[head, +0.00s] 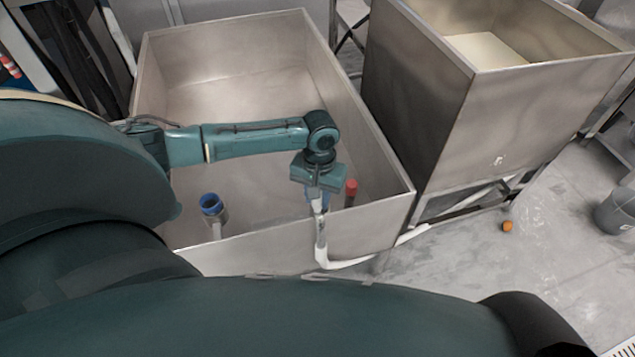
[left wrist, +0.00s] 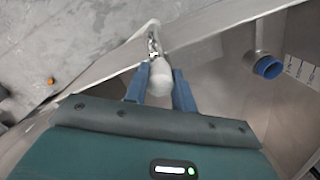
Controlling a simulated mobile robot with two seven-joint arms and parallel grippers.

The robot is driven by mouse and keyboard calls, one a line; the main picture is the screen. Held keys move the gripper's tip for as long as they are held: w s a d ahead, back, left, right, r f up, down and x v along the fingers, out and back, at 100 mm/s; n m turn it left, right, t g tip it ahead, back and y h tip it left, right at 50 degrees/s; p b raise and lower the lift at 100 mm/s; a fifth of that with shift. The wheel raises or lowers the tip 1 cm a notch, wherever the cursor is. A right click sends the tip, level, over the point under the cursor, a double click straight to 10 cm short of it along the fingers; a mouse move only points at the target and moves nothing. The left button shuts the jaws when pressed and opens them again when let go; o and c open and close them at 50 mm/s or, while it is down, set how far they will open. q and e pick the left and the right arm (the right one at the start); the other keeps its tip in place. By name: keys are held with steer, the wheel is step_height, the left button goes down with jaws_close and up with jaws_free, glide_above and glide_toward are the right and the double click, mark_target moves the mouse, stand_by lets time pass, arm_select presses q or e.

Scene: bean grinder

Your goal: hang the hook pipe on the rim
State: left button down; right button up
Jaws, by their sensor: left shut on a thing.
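My left gripper (head: 318,197) is shut on the white hook pipe (head: 321,238) at the front right of the large metal bin. In the head view the pipe runs down from the jaws across the front rim (head: 265,238), bends, and extends right outside the bin. In the left wrist view the pipe (left wrist: 160,77) sits between the blue fingers of my left gripper (left wrist: 160,88), close to the rim (left wrist: 112,70). I cannot tell whether the pipe touches the rim. My right gripper is not in view.
A blue-ended fitting (head: 212,204) stands inside the bin, left of the gripper; it also shows in the left wrist view (left wrist: 268,67). A red-topped piece (head: 351,188) is just right of the gripper. A taller metal hopper (head: 415,110) stands right. An orange object (head: 507,226) lies on the floor.

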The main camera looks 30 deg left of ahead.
arm_select(q)
steer(key=c, duration=1.1)
jaws_free()
steer(key=r, duration=0.4)
steer(key=r+p, duration=0.1)
steer(key=r, duration=0.3)
steer(key=r+p, duration=0.1)
steer(key=r, duration=0.4)
steer(key=shift+w+a+r, duration=0.1)
steer(key=shift+w, duration=0.3)
